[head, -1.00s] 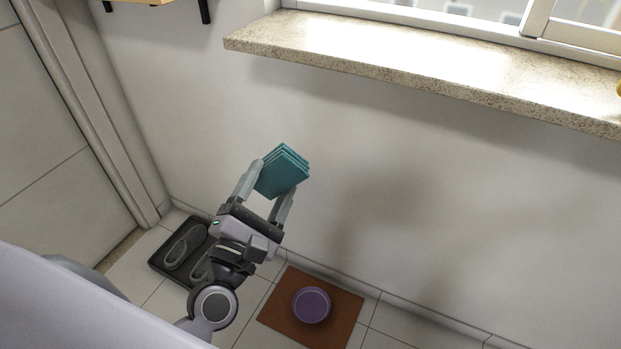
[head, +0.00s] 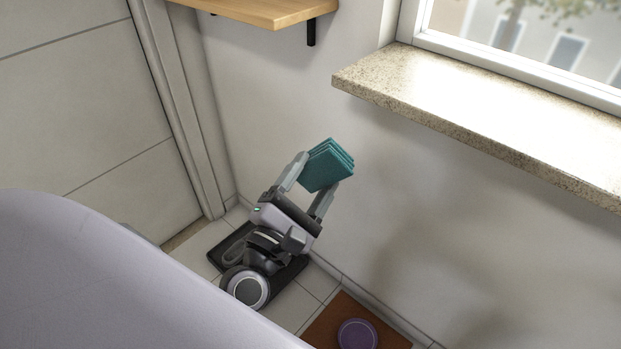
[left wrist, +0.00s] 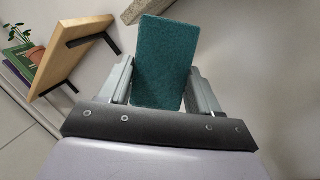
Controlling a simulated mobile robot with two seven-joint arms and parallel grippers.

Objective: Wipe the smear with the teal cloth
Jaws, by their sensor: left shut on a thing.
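The teal cloth (head: 329,166), a folded stack of layers, is held between the fingers of my left gripper (head: 309,181). The gripper is shut on it, and the cloth is in the air in front of the pale wall. In the left wrist view the cloth (left wrist: 163,62) fills the space between the two fingers of the gripper (left wrist: 160,85). No smear can be made out clearly; the darker patches on the wall look like shadows. My right gripper is not in view.
A stone window sill (head: 480,115) juts from the wall at the upper right. A wooden shelf (head: 262,10) on black brackets is at the top. Below are a dark shoe tray (head: 287,272) and a purple bowl (head: 357,335) on a brown mat (head: 325,322). The wall between is clear.

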